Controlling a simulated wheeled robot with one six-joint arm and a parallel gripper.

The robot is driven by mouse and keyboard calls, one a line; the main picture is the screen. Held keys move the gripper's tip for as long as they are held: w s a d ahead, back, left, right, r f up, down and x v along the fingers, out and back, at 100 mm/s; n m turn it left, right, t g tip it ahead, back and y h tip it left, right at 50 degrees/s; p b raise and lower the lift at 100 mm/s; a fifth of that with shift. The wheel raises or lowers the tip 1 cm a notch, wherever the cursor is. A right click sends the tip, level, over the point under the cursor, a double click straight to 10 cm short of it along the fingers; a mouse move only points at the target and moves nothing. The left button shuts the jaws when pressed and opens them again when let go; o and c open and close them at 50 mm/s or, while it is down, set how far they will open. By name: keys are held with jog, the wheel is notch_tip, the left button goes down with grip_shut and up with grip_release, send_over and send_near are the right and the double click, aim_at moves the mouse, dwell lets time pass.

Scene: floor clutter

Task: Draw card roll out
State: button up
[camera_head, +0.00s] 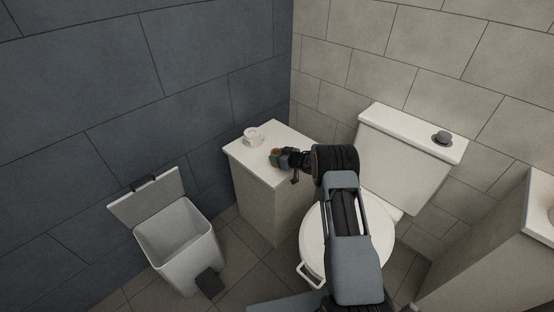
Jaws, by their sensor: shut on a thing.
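My gripper (283,157) reaches in from the right over the top of a white cabinet (290,134). It is shut on a small brown and greenish thing, which looks like the card roll (275,155). The fingers hide part of it, and I cannot tell whether it touches the cabinet top. A small white round thing (252,138), perhaps a paper roll or a cup, stands on the cabinet top, apart from my gripper and to its upper left.
A white bin (184,262) with its lid (148,198) raised stands on the floor at the left. A toilet (312,245) is right of the cabinet, partly behind my arm. A dark round thing (442,137) sits on its tank (408,150). A white-topped unit (538,212) is at the right edge.

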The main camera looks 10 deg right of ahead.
jog(key=shift+r+p, duration=0.45)
jog(key=shift+r, duration=0.25)
jog(key=shift+r+p, duration=2.8)
jog(key=shift+r, duration=1.05)
